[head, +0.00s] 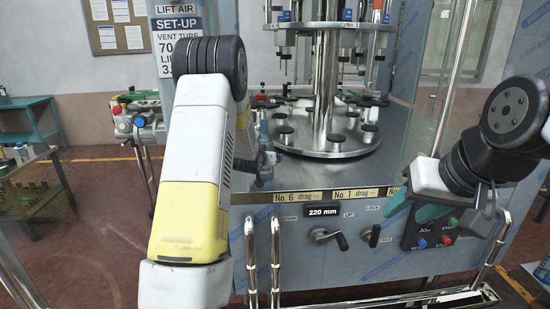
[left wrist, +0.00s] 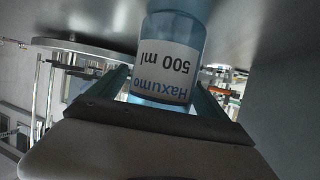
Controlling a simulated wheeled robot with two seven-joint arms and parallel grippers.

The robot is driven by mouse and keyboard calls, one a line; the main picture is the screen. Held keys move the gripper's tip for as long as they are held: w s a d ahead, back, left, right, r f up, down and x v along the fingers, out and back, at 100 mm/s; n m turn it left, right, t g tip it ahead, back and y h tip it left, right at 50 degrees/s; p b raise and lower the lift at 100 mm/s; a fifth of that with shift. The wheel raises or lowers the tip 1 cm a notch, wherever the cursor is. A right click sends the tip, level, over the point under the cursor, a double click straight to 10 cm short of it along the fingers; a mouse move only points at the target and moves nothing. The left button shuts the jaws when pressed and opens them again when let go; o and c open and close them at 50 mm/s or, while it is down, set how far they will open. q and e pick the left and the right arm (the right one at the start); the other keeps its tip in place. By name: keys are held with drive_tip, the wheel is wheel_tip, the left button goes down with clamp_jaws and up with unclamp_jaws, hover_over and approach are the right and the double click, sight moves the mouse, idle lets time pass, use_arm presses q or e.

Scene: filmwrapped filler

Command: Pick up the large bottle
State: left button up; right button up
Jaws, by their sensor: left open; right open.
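The large bottle (left wrist: 168,50) is blue, with a white label reading "Haxumo 500 ml". In the left wrist view it stands between the two fingers of my left gripper (left wrist: 162,85), which is open around it; I cannot tell whether either finger touches it. In the head view a narrow part of the bottle (head: 264,138) shows at the left edge of the filler's deck, mostly hidden by my left arm. My right gripper (head: 414,206) is open and empty, in front of the machine's right side, with teal fingers pointing left.
The steel filler deck (head: 392,150) carries a round turntable (head: 325,143) with several dark pads and a central column. Below are handles and a button box (head: 430,232). Chrome rails (head: 275,262) stand in front. A teal table (head: 28,122) is at the far left.

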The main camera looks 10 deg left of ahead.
use_arm(q)
drive_tip(key=c, duration=1.5)
drive_tip(key=shift+r, duration=0.1)
